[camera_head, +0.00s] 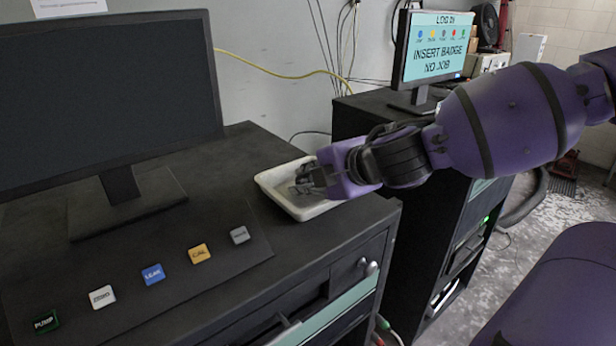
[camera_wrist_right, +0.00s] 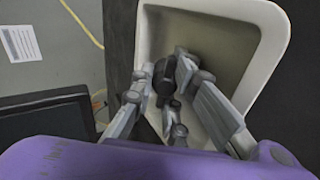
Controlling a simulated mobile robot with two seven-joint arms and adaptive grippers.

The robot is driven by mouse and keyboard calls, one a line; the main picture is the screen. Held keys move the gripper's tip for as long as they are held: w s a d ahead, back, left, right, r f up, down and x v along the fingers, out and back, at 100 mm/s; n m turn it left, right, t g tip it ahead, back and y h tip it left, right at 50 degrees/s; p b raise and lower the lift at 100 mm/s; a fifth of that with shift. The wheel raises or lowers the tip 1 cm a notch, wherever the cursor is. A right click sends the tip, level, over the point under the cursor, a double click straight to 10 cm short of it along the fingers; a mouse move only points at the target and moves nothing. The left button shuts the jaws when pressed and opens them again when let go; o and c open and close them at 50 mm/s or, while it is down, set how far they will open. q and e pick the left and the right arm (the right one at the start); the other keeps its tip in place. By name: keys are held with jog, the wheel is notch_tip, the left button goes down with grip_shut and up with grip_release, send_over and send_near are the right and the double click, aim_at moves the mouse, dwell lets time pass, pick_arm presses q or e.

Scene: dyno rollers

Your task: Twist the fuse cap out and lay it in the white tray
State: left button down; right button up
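The white tray (camera_head: 322,208) lies on top of the dark cabinet, near its right edge. It also fills the middle of the right wrist view (camera_wrist_right: 262,18). My right gripper (camera_head: 304,180) is over the tray, low, with its fingers pointing into it. In the right wrist view the right gripper's fingers (camera_wrist_right: 163,76) close on a small dark cylinder, which looks like the fuse cap (camera_wrist_right: 163,84). I cannot tell if the cap touches the tray floor. The cap is too small to make out in the head view. My left gripper is not in view.
A black monitor (camera_head: 105,95) stands left of the tray. A sloped panel with several coloured buttons (camera_head: 153,274) lies in front of it. A metal knob (camera_head: 371,268) sticks out of the cabinet front. A second cabinet with a lit screen (camera_head: 437,47) stands behind to the right.

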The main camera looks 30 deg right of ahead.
jog(key=shift+o, duration=2.3)
jog(key=shift+s+a+r, duration=0.1)
jog(key=shift+s+r, duration=0.05)
jog(key=shift+s, duration=0.1)
jog(key=shift+w, duration=0.1)
jog(key=shift+r, duration=0.15)
notch_tip(320, 180, up, 10)
jog(key=shift+f, duration=0.15)
